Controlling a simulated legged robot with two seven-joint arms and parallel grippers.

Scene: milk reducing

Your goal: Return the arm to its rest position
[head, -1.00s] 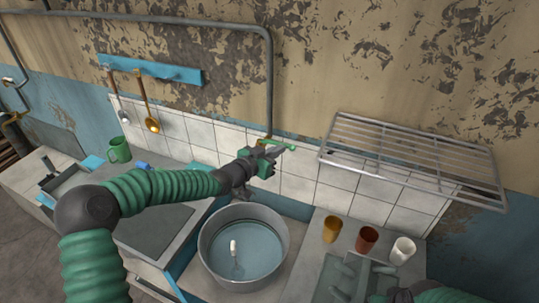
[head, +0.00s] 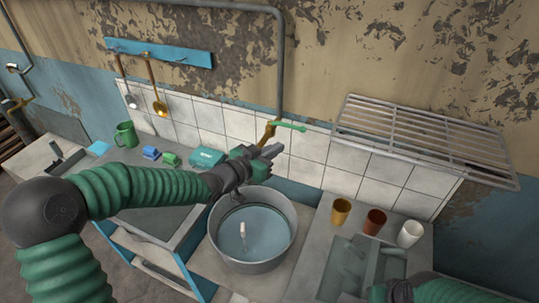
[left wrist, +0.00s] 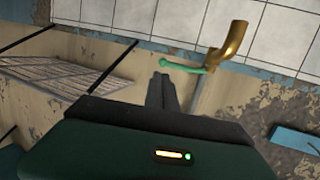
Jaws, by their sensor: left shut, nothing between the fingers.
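My left arm comes in from the left, and its left gripper (head: 272,152) is shut and empty. In the head view it shows above the far rim of a metal pot (head: 211,243), just below the brass tap (head: 268,133) with its green lever (head: 290,126). In the left wrist view the closed fingers (left wrist: 161,82) point toward the green lever (left wrist: 184,67), and the brass spout (left wrist: 230,42) lies beyond to the right. I see a gap between fingertips and lever there. My right arm shows at the lower right; its gripper (head: 398,290) is cut by the frame edge.
The pot holds water and a small white object (head: 242,230). Orange (head: 341,211), brown (head: 374,222) and white cups (head: 410,234) stand on the right counter. A metal rack (head: 425,140) juts from the wall. A green mug (head: 126,134) stands at the back left.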

